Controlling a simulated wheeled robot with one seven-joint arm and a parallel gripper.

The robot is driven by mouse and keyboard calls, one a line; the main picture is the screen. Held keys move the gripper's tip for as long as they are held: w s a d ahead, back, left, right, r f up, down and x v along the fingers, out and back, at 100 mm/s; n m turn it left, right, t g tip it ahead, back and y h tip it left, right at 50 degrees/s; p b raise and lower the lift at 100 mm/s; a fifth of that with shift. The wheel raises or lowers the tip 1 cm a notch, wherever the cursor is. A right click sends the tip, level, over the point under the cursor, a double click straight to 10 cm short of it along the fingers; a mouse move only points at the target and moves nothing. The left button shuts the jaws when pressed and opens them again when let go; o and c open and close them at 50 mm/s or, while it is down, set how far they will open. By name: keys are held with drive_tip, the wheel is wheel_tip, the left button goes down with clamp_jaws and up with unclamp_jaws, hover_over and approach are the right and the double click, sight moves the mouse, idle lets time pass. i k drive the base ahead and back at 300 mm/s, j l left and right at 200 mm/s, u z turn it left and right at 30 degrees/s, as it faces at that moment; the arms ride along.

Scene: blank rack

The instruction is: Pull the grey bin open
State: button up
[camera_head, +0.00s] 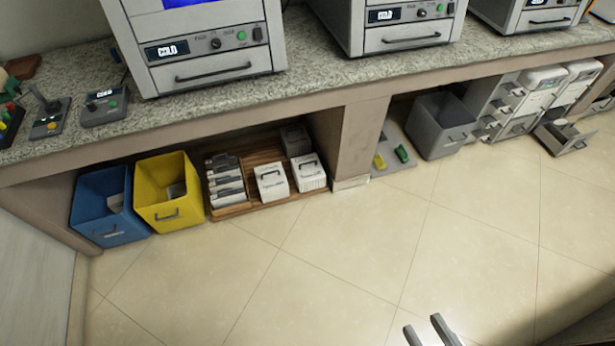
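The grey bin (428,137) stands on the floor under the counter, right of the pillar. Its top is open, and a dark bar handle shows on its front face, to the right. The front part of the bin stands near the counter's front line. My gripper (422,323) is at the bottom edge of the view, over the bare floor. Its two fingers are apart with nothing between them. It is well short of the bin and does not touch it. The rest of the gripper is cut off by the frame.
A blue bin (105,226) and a yellow bin (170,207) stand at left, beside a wooden rack (240,208) with boxes. A pillar (358,150) and small tray (402,165) are left of the grey bin. The tiled floor is clear.

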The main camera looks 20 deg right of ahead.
sight(440, 128)
drive_tip(key=i+l+z, duration=0.1)
drive_tip(key=z, duration=0.3)
drive_tip(key=i+z, duration=0.25)
drive_tip(key=z, duration=0.15)
drive_tip(key=i+j+z, duration=0.15)
drive_tip(key=i, duration=0.35)
drive_tip(key=i+j+z, duration=0.15)
drive_tip(key=i, duration=0.3)
drive_tip(key=i+j+z, duration=0.15)
drive_tip(key=i, duration=0.35)
drive_tip(key=i+j, duration=0.15)
drive_tip(key=i, duration=0.25)
drive_tip(key=i+j, duration=0.2)
drive_tip(key=i, duration=0.2)
